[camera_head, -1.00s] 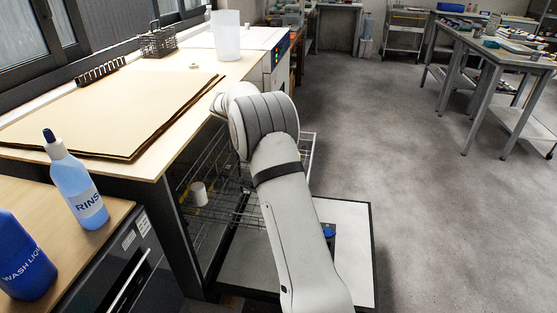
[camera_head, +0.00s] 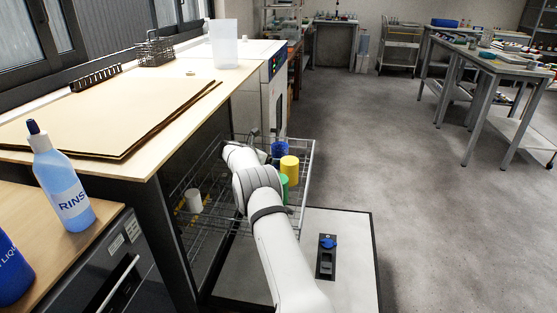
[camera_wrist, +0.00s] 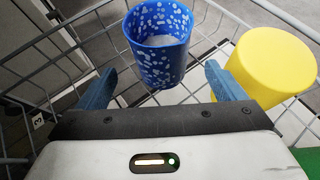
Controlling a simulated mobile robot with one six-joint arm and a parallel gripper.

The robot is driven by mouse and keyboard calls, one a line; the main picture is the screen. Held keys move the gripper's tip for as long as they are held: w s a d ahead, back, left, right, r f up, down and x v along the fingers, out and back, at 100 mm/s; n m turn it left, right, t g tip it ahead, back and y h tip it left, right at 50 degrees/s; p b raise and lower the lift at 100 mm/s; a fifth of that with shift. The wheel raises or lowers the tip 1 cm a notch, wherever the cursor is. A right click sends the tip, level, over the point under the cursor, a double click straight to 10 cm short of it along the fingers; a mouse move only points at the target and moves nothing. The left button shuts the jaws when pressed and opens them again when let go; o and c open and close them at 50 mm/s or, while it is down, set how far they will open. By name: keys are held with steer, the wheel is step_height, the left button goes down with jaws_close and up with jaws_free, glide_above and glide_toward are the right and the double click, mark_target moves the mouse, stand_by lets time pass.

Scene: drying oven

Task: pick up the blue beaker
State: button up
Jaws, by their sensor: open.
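The blue beaker (camera_wrist: 160,62) stands upright in the wire rack, its open rim toward the wrist camera and pale spots on its wall. It also shows in the head view (camera_head: 279,152), near the rack's far end. My gripper (camera_wrist: 155,85) is open and empty, with a blue finger on each side of the beaker's near lower part in the wrist view. I cannot tell whether the fingers touch it. In the head view my gripper is mostly hidden by my wrist.
A green beaker (camera_head: 284,183) and a white beaker (camera_head: 194,200) are also in the wire rack (camera_head: 308,165). Rack wires surround the beakers. A wooden worktop (camera_head: 150,165) lies left.

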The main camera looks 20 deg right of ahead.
mark_target(274, 156)
steer(key=shift+b+x, duration=0.35)
steer(key=shift+x, duration=1.95)
steer(key=shift+c, duration=0.2)
steer(key=c, duration=1.1)
steer(key=shift+c, duration=0.2)
steer(key=shift+r, duration=0.15)
